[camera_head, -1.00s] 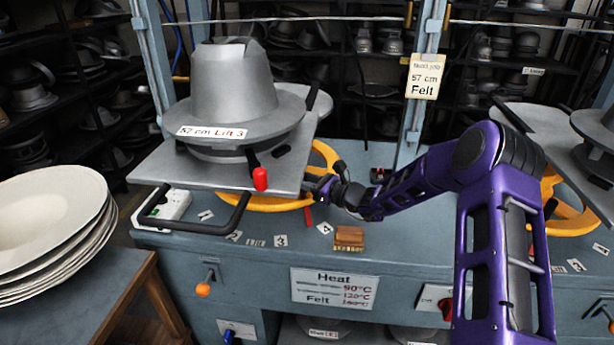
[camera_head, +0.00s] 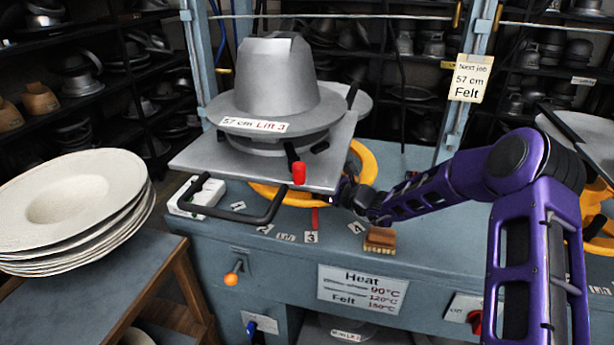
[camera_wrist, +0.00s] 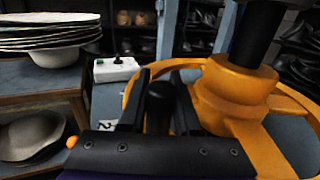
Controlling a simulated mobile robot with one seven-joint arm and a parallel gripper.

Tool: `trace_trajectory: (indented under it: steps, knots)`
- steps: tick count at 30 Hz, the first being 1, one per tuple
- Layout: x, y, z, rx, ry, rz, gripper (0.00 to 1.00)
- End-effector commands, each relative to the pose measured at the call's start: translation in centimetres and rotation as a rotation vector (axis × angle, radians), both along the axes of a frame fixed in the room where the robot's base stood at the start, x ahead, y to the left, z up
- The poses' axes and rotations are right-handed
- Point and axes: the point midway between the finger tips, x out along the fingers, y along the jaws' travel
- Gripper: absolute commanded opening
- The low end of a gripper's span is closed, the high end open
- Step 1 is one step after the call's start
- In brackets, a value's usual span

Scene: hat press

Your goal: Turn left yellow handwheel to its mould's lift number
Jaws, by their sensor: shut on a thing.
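The left yellow handwheel (camera_head: 369,168) lies flat under the press plate (camera_head: 205,154), which hides much of it. The grey hat mould (camera_head: 268,75) on the plate bears a label (camera_head: 254,125) reading "57 cm Lift 3". A red pointer (camera_head: 315,219) at the wheel's front lines up with, or very near, the number card "3" (camera_head: 311,237). My gripper (camera_head: 345,190) is at the wheel's right side. In the wrist view, its black fingers (camera_wrist: 161,88) are closed around the wheel's dark upright knob (camera_wrist: 158,108). The wheel's yellow hub (camera_wrist: 235,90) is at right.
A black bar handle (camera_head: 240,215) and a red-tipped lever (camera_head: 299,173) project from the press front. A wooden brush (camera_head: 380,239) lies on the bench near my arm. Stacked pale hats (camera_head: 75,200) stand at left. A white switch box (camera_head: 200,192) sits behind the bar handle.

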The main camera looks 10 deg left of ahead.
Motion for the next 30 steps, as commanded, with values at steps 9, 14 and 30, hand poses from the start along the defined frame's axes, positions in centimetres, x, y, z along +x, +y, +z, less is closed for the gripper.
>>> trace_trajectory:
  steps: [9,14,30]
  knots:
    - [0.7,-0.4,0.5,0.003,-0.007,-0.016,0.4]
    - [0.6,-0.4,0.4,0.003,-0.006,-0.013,0.6]
    - [-1.6,-4.5,0.3,0.0,-0.002,-0.013,0.6]
